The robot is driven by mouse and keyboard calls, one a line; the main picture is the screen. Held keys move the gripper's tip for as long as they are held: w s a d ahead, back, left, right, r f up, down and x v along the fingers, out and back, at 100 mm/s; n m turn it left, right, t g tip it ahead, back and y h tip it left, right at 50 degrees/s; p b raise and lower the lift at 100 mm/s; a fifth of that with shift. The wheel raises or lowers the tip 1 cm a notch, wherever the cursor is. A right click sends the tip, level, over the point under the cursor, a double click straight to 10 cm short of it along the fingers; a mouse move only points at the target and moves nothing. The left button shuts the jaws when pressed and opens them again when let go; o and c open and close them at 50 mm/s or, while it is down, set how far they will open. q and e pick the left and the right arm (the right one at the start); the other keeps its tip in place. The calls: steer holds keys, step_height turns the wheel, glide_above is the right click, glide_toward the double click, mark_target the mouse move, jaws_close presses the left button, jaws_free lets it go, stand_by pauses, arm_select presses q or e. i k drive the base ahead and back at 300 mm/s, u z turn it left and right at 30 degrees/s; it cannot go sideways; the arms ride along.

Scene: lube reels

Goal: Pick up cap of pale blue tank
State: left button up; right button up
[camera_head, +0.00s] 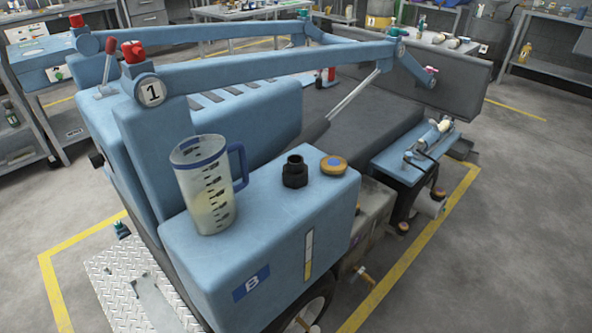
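The pale blue tank (245,262) stands in the front middle, with a dark blue label marked B (251,282) and a sight gauge (308,256) on its front face. A round cap (334,165) with a yellow-orange rim and a blue centre lies on the tank's top at the right. A black ribbed filler neck (295,172) rises from the tank's top just left of the cap, apart from it. Neither of my grippers is in view.
A clear measuring jug (206,190) with a blue rim and handle stands on the tank's top at the left. A blue loader arm marked 1 (270,72) runs above and behind. Yellow lines (400,262) mark the grey floor, which is clear at the right.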

mark_target(332, 165)
steer(key=z, duration=2.15)
steer(key=i, duration=1.65)
steer(key=u, duration=2.85)
